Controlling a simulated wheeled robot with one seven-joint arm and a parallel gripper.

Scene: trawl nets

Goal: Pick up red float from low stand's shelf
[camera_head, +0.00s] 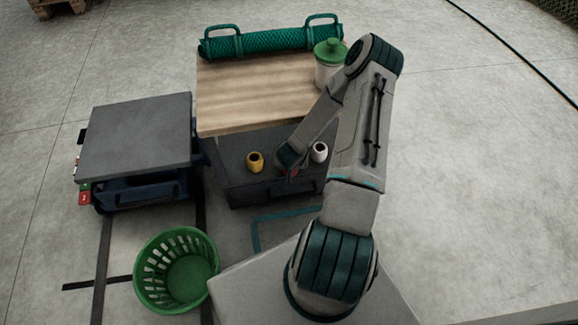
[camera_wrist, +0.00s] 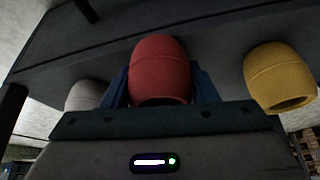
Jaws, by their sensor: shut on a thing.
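The red float (camera_wrist: 163,70) is upright between the two blue fingers of my gripper (camera_wrist: 163,88) in the wrist view, and the fingers are shut on it. In the head view my gripper (camera_head: 291,171) is at the low stand's shelf (camera_head: 236,183), between a yellow float (camera_head: 255,161) and a white float (camera_head: 319,151). Only a little red shows there, as my arm hides most of the red float. The yellow float also shows in the wrist view (camera_wrist: 280,77), as does the white one (camera_wrist: 86,95). I cannot tell whether the red float touches the shelf.
A wooden top (camera_head: 250,95) overhangs the back of the shelf, with a green net roll (camera_head: 270,42) and a green-lidded jar (camera_head: 328,65) on it. A grey-topped cart (camera_head: 135,135) stands left. A green basket (camera_head: 177,270) stands on the floor in front. Floor at right is clear.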

